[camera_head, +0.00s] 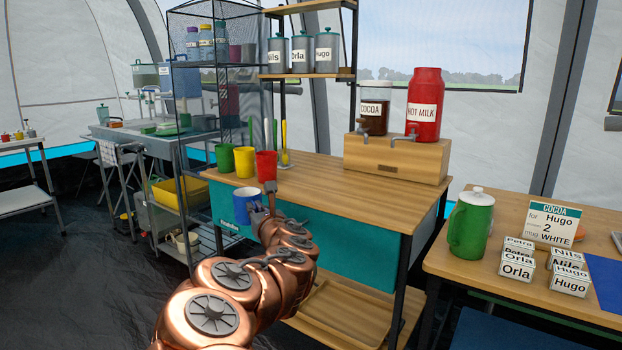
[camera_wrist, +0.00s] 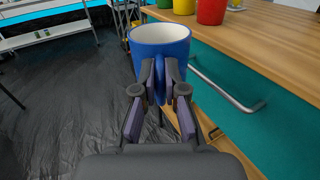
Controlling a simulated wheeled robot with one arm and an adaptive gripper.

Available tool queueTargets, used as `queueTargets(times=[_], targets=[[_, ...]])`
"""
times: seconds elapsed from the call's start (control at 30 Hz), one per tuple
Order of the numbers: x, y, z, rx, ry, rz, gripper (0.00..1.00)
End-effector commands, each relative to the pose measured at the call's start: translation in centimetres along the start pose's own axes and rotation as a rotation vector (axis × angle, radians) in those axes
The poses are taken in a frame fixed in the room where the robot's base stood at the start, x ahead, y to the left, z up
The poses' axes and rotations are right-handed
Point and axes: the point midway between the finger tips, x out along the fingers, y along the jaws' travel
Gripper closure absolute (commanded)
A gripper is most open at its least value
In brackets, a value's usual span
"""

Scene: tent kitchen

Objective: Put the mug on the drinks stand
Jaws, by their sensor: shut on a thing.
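My gripper (camera_wrist: 161,72) is shut on the near side of a blue mug (camera_wrist: 160,38) with a white inside. The handle is mostly hidden between the fingers. The mug is upright and looks empty in the wrist view. In the head view the mug (camera_head: 246,202) and my gripper (camera_head: 262,208) are at the front left of the wooden counter, and the mug appears to be off its edge. A wooden drinks stand (camera_head: 375,157) with a dark cocoa dispenser (camera_head: 372,108) and a red hot milk dispenser (camera_head: 425,103) is on the counter, to the right.
Green (camera_head: 225,157), yellow (camera_head: 244,161) and red (camera_head: 266,164) mugs stand at the counter's left end. The counter (camera_head: 320,175) is clear between them and the stand. A drawer handle (camera_wrist: 228,84) sticks out below the edge. A green jug (camera_head: 471,222) stands on the right table.

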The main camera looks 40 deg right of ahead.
Motion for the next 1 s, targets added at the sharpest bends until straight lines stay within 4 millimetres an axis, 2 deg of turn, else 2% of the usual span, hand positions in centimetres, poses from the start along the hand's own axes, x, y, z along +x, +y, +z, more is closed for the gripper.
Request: queueTargets(times=[0.03, 0.1, 0.17, 0.3, 0.5, 0.6, 0.77, 0.87, 1.0], targets=[[-1.3, -2.5, 1.6, -0.002, -0.007, -0.03, 1.0], [-3.1, -5.4, 2.9, 0.0, -0.007, -0.061, 1.0], [-4.7, -7.7, 3.9, -0.001, -0.007, -0.086, 1.0], [-9.2, -12.7, 6.0, 0.001, -0.008, -0.152, 1.0], [-16.1, -17.9, 8.3, 0.002, -0.009, -0.234, 1.0], [-18.9, -19.3, 9.0, 0.001, -0.01, -0.265, 1.0], [-21.6, -20.4, 9.4, 0.002, -0.008, -0.29, 1.0], [-22.0, -20.7, 9.4, 0.004, -0.006, -0.296, 1.0], [-20.9, -20.9, 9.6, 0.005, -0.007, -0.292, 1.0]])
